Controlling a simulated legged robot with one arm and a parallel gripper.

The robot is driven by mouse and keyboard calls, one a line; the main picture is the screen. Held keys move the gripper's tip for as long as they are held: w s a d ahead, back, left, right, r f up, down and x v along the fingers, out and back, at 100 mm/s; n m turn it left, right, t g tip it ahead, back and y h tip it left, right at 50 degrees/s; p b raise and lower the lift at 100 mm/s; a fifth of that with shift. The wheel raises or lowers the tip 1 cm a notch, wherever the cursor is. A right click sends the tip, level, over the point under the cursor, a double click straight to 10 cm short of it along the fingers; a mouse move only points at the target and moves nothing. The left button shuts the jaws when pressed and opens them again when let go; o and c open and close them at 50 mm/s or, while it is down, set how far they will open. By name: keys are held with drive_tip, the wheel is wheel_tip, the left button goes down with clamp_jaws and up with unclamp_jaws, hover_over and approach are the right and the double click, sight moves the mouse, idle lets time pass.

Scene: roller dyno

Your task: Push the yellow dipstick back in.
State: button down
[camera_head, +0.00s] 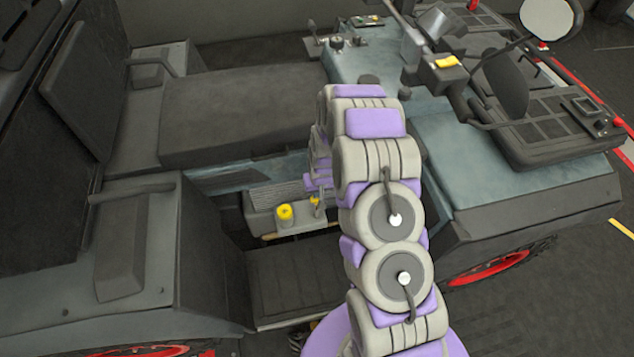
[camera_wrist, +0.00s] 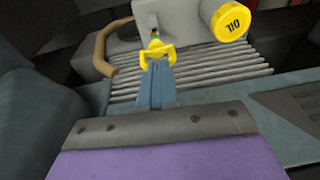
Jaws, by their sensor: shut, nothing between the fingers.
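The yellow dipstick (camera_wrist: 157,50) has a loop-shaped handle and shows at the top centre of the wrist view, in front of a pale grey engine block. Its handle also shows as a small yellow spot in the head view (camera_head: 315,200). My gripper (camera_wrist: 156,68) is shut and empty. Its blue-grey fingertips are right at the near side of the handle and overlap it in the picture. I cannot tell whether they touch it. The lower part of the dipstick and how far it stands out are not clear.
A yellow oil cap (camera_wrist: 231,19) sits right of the dipstick, and also shows in the head view (camera_head: 285,212). A ribbed grey engine part (camera_wrist: 205,62) lies beneath. A tan hose (camera_wrist: 103,48) curves at left. The bench seat (camera_head: 240,115) and dashboard panels border the engine bay.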

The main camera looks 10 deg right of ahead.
wheel_tip(320, 180, down, 4)
drive_tip(key=shift+s+f, duration=0.1)
drive_tip(key=shift+f, duration=0.1)
drive_tip(key=shift+s+f, duration=0.15)
drive_tip(key=shift+f, duration=0.05)
drive_tip(key=shift+s, duration=0.1)
